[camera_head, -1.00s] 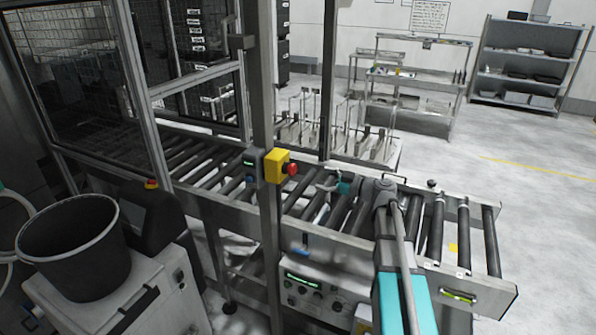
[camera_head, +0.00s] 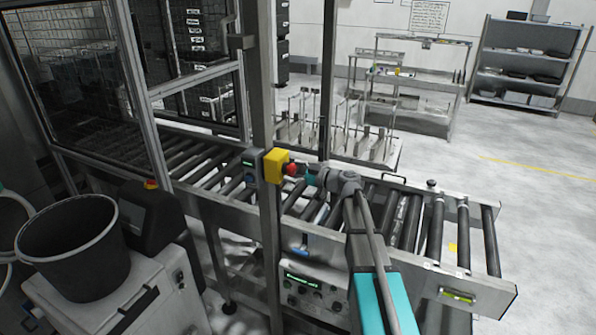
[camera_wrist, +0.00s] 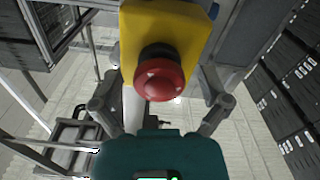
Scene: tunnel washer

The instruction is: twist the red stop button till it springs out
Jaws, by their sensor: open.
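The red stop button (camera_head: 291,169) sticks out from the right side of a yellow box (camera_head: 273,166) on a grey post. In the wrist view the red button (camera_wrist: 159,81) and its black collar face the camera, with the yellow box (camera_wrist: 190,30) behind. My gripper (camera_head: 303,171) is close to the button in the head view. In the wrist view its two fingers (camera_wrist: 160,98) are spread, one on each side of the button, with gaps between them and it. Fine contact is not visible.
The grey post (camera_head: 265,100) carries the yellow box and a small grey box beside it. A roller conveyor (camera_head: 420,225) runs under my arm. A black bucket (camera_head: 72,250) stands on a white machine at left. The floor at right is clear.

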